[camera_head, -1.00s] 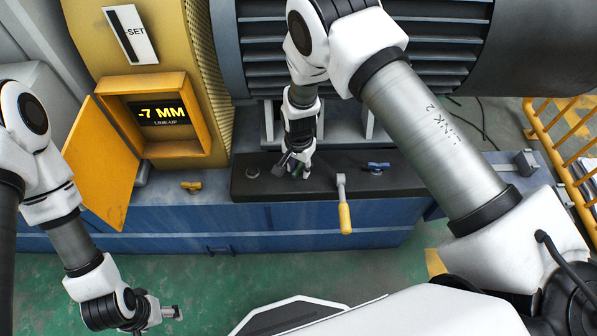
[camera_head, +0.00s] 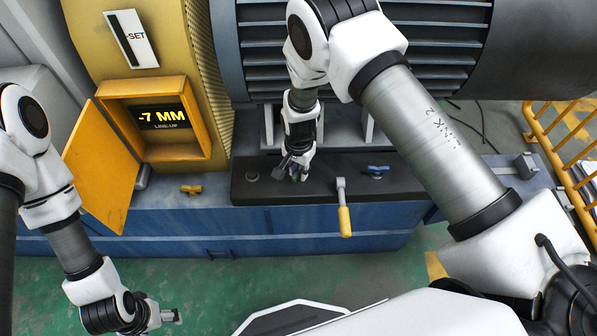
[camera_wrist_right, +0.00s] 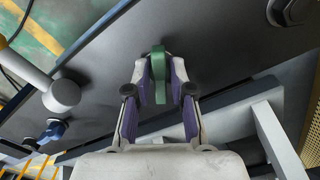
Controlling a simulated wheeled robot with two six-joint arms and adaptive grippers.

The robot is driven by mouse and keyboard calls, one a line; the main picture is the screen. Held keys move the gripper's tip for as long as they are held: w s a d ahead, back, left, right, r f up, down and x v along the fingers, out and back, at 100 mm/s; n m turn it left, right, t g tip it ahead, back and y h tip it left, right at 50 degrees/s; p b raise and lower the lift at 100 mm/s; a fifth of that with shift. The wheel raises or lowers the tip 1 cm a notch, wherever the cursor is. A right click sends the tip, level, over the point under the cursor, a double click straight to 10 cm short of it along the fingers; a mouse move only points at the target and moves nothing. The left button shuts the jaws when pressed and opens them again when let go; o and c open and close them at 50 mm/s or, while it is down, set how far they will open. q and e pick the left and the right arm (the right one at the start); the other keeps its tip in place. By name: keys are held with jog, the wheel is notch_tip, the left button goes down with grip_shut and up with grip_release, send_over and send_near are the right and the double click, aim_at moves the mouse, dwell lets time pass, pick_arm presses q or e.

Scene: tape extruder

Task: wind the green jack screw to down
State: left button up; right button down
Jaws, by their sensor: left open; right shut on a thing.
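The green jack screw (camera_wrist_right: 160,75) shows in the right wrist view as a green bar between the fingers of my right gripper (camera_wrist_right: 160,88). The gripper is shut on it. In the head view my right gripper (camera_head: 294,172) points down at the black plate (camera_head: 315,190), and the screw is mostly hidden by the fingers. My left gripper (camera_head: 172,315) is open and empty over the green floor at the lower left. A display (camera_head: 163,116) in a yellow box reads "-7 MM" and "LINE-UP".
A yellow-handled crank (camera_head: 344,212) stands right of my right gripper on the plate. A blue screw (camera_head: 377,171) is beyond it, and a yellow screw (camera_head: 191,188) sits left on the blue base (camera_head: 320,226). The yellow door (camera_head: 101,165) hangs open. A yellow railing (camera_head: 570,150) is at right.

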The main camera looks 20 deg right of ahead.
dwell(0.3)
jog(key=shift+r+n+p, duration=0.2)
jog(key=shift+n+p, duration=0.4)
jog(key=shift+n, duration=0.1)
jog(key=n+p, duration=0.2)
jog(key=n, duration=0.1)
jog(key=shift+f, duration=0.2)
jog(key=shift+n, duration=0.3)
jog(key=shift+r+n+p, duration=0.15)
jog(key=shift+n+p, duration=1.2)
jog(key=shift+n, duration=0.75)
